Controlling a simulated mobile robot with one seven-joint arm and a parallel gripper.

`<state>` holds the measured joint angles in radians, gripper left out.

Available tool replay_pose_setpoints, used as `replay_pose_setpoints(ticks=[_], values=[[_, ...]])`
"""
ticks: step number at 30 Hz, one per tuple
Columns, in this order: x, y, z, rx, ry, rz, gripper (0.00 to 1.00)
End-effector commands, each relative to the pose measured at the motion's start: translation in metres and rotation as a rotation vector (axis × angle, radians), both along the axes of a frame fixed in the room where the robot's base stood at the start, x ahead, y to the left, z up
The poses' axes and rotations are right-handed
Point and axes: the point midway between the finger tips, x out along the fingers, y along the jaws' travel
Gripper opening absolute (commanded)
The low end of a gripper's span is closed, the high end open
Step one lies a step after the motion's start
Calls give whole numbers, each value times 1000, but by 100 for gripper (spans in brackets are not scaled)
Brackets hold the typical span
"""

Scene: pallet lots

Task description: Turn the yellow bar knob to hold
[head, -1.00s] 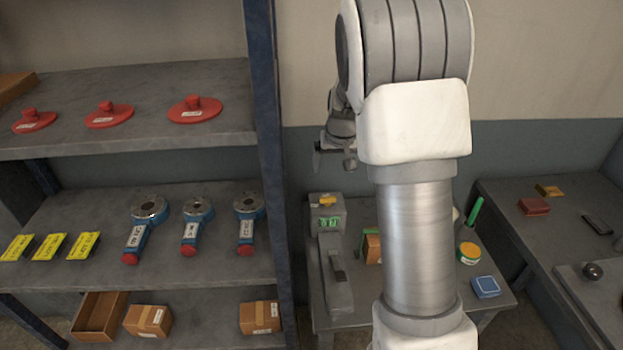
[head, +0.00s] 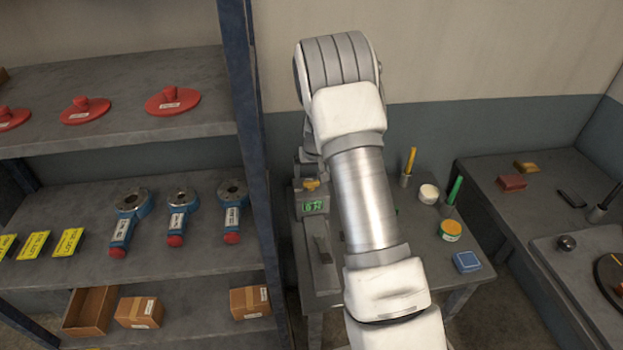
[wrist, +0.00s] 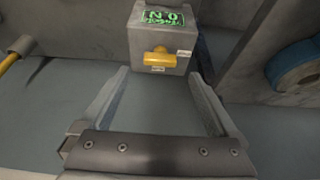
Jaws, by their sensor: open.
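The yellow bar knob (wrist: 160,58) sits on a grey box (wrist: 138,28) in the wrist view, its bar lying roughly across the picture. Small white labels are below it and to its right; their text is too small to read. A green display (wrist: 160,18) is on the same box and appears upside down there. My gripper (wrist: 160,80) is open and empty, its two fingers pointing toward the box with the knob ahead and between their lines, apart from them. In the head view the knob (head: 311,185) shows at the back left of the table, with my gripper largely hidden by my arm.
Another bench stands right.

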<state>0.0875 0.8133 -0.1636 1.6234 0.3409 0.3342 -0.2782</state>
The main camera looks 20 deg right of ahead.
Motion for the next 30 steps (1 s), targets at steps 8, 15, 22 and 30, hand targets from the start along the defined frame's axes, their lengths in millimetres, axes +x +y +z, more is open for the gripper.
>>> replay_pose_setpoints(ticks=[8, 15, 22, 30], values=[[14, -3, -34, -1, 2, 0, 95], [18, -4, -45, 0, 1, 0, 95], [18, -4, -45, 0, 0, 0, 95], [18, -4, -45, 0, 0, 0, 52]])
